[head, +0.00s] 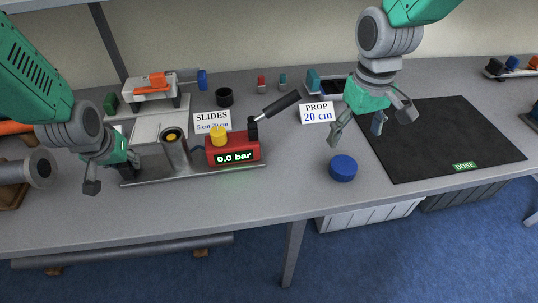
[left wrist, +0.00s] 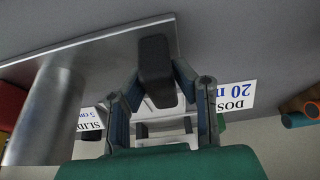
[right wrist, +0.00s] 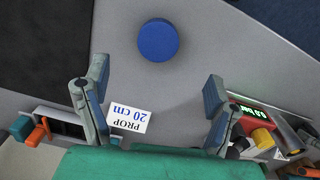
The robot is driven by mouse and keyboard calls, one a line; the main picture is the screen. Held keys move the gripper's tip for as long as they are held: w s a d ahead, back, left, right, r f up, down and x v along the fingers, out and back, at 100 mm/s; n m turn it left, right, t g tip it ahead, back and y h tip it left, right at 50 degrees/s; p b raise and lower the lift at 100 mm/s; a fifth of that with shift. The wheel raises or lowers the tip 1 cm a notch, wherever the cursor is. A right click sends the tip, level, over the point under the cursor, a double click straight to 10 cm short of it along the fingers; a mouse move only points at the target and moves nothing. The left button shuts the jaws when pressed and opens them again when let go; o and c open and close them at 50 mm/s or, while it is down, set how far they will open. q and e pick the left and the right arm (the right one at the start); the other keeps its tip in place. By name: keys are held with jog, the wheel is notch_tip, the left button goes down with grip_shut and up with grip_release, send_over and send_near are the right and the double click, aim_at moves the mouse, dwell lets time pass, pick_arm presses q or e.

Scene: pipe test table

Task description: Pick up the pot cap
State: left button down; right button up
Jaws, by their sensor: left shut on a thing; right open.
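The round blue cap (head: 343,168), which I take as the pot cap, lies on the grey table near its front edge. It also shows at the top of the right wrist view (right wrist: 158,40). My right gripper (head: 370,128) is open and empty, above and just behind the cap, fingers pointing down. In the right wrist view the cap lies beyond the spread fingertips, not between them. My left gripper (head: 108,170) is at the left end of the metal fixture. It is shut on a dark block (left wrist: 155,70) beside the metal plate.
The fixture's metal base plate (head: 190,175) carries a steel pipe and the red gauge box (head: 233,148) reading 0.0 bar. A PROP 20 cm sign (head: 316,113) stands behind the cap. The black mat (head: 440,140) lies to the right. The table around the cap is clear.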

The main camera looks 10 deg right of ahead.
aim_at(343, 163)
jog(key=f, duration=0.6)
jog(key=shift+w+d, duration=0.15)
jog(key=shift+d, duration=0.15)
jog(key=f, duration=0.5)
jog(key=shift+w+a, duration=0.3)
jog(key=shift+w, duration=0.05)
jog(key=shift+r, duration=0.1)
jog(key=c, duration=1)
